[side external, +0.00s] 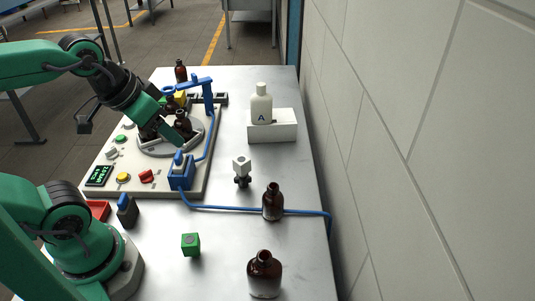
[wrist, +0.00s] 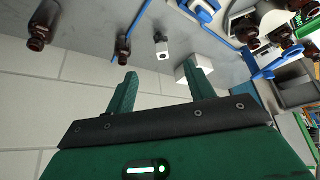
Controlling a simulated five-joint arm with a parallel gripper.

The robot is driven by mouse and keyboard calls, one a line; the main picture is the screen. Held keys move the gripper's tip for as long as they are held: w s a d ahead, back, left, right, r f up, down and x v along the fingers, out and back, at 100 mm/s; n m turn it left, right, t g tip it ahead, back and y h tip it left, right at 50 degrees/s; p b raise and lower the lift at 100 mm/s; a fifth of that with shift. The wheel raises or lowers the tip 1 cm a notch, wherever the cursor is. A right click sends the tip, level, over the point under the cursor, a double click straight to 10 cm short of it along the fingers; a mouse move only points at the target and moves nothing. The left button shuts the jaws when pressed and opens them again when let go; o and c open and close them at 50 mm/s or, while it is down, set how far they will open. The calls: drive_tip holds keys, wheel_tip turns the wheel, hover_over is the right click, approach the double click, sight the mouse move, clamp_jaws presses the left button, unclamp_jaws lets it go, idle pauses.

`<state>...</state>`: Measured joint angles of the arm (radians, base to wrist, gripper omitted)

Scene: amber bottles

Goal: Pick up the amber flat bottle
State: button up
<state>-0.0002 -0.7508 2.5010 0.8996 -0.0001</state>
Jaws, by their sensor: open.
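Several amber bottles are in view; I cannot tell for sure which is the flat one. One amber bottle (side external: 183,124) stands on the grey turntable (side external: 160,151), close to my gripper (side external: 164,128). Others stand on the bench at the front (side external: 265,275), by the blue hose (side external: 273,203) and at the far end (side external: 180,72). In the wrist view, my gripper (wrist: 160,76) is open with nothing between its green fingers. Two amber bottles (wrist: 40,28) (wrist: 124,46) show at upper left, and more dark bottles (wrist: 246,28) at upper right.
A white bottle marked A (side external: 261,105) stands on a white block (side external: 272,130) near the wall. A green cube (side external: 191,243) sits in front.

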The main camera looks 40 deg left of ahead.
sight(263, 256)
drive_tip(key=shift+o, duration=0.5)
drive_tip(key=o, duration=0.6)
drive_tip(key=shift+o, duration=0.2)
drive_tip(key=d+f+n+g, duration=0.2)
drive_tip(key=d+f, duration=0.1)
drive_tip(key=d, duration=0.5)
drive_tip(key=d+f+n+g, duration=0.1)
drive_tip(key=d+f+n, duration=0.2)
drive_tip(key=d, duration=0.6)
drive_tip(key=d+f+n+g, duration=0.2)
drive_tip(key=d+f, duration=0.3)
drive_tip(key=d, duration=0.4)
drive_tip(key=shift+w+f+n+g, duration=0.3)
drive_tip(key=shift+w+n, duration=0.1)
drive_tip(key=shift+n, duration=0.2)
drive_tip(key=shift+f, duration=0.1)
